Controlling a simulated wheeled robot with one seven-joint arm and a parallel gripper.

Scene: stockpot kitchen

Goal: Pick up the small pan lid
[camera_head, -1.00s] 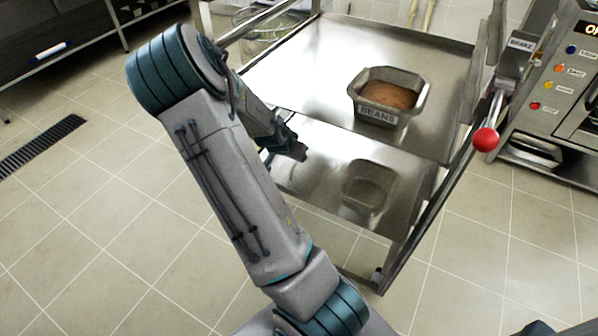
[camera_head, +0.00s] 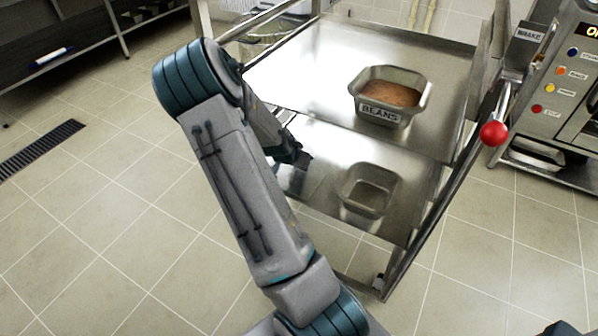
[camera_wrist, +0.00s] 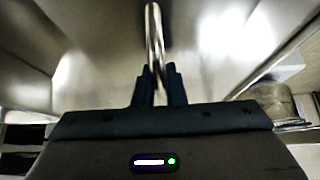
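My gripper (camera_wrist: 158,80) points down at the left part of the cart's lower shelf. In the wrist view its two dark fingers stand close together on either side of a thin, looped metal handle (camera_wrist: 153,32), with little gap left. The handle appears to be that of the small pan lid; the broad grey metal around it blurs together, so the lid's rim cannot be made out. In the head view the gripper (camera_head: 300,160) shows only as a dark end beyond my arm, and no lid can be clearly told apart there.
An open empty metal pan (camera_head: 368,192) sits on the lower shelf, right of my gripper. A BEANS pan (camera_head: 392,95) with brown contents stands on the top shelf (camera_head: 310,75). A red-knobbed brake lever (camera_head: 494,133) and a machine with buttons (camera_head: 560,85) are at right.

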